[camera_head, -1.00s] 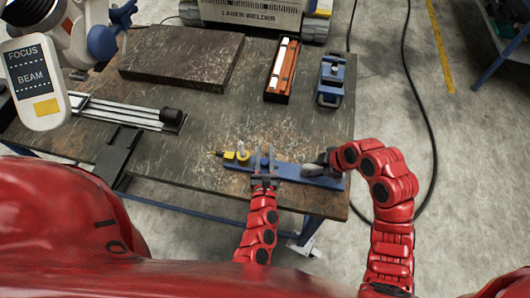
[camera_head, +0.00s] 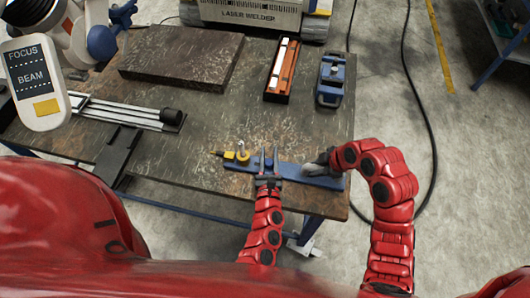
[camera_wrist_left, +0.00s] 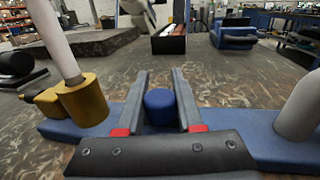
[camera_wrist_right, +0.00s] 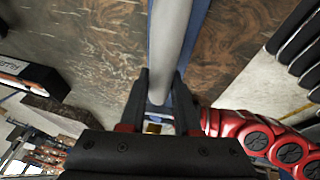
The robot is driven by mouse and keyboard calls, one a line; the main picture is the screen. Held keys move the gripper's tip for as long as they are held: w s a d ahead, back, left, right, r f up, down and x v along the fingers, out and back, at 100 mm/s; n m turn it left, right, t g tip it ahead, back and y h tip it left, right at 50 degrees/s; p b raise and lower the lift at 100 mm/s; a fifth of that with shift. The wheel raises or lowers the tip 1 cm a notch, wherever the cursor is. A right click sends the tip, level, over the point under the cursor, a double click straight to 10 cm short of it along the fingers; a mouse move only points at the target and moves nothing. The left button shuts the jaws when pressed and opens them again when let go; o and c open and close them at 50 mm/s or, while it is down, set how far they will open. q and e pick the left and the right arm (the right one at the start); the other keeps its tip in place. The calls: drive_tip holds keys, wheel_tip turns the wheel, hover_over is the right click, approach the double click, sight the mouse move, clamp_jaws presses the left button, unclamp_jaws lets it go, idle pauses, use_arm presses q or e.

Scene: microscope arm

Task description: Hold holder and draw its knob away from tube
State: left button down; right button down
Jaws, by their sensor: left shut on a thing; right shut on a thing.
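The holder is a blue bar (camera_head: 292,172) lying along the table's near edge. At its left end a yellow collar (camera_wrist_left: 84,100) surrounds the foot of a pale upright tube (camera_wrist_left: 55,40). My left gripper (camera_head: 269,163) is shut on the round blue knob (camera_wrist_left: 160,106), which sits between its two fingers, to the right of the collar. My right gripper (camera_wrist_right: 160,88) is shut on the grey rounded post (camera_wrist_right: 170,45) at the bar's right end. The post also shows in the left wrist view (camera_wrist_left: 300,105). The right fingertips are hard to make out in the head view.
A rail assembly (camera_head: 125,112) lies at left, below the focus panel (camera_head: 35,80). The table middle is clear.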

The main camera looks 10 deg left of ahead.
use_arm(q)
drive_tip(key=shift+d, duration=1.1)
use_arm(e)
drive_tip(key=shift+a, duration=0.1)
use_arm(q)
drive_tip(key=c, duration=0.5)
unclamp_jaws()
drive_tip(key=s, duration=0.4)
drive_tip(key=s+d, duration=0.1)
drive_tip(key=s, duration=0.3)
drive_tip(key=s+d, duration=0.1)
drive_tip(key=s, duration=0.2)
drive_tip(key=shift+s+d, duration=0.1)
drive_tip(key=shift+s, duration=0.3)
use_arm(e)
drive_tip(key=c, duration=0.5)
unclamp_jaws()
drive_tip(key=shift+c, duration=0.2)
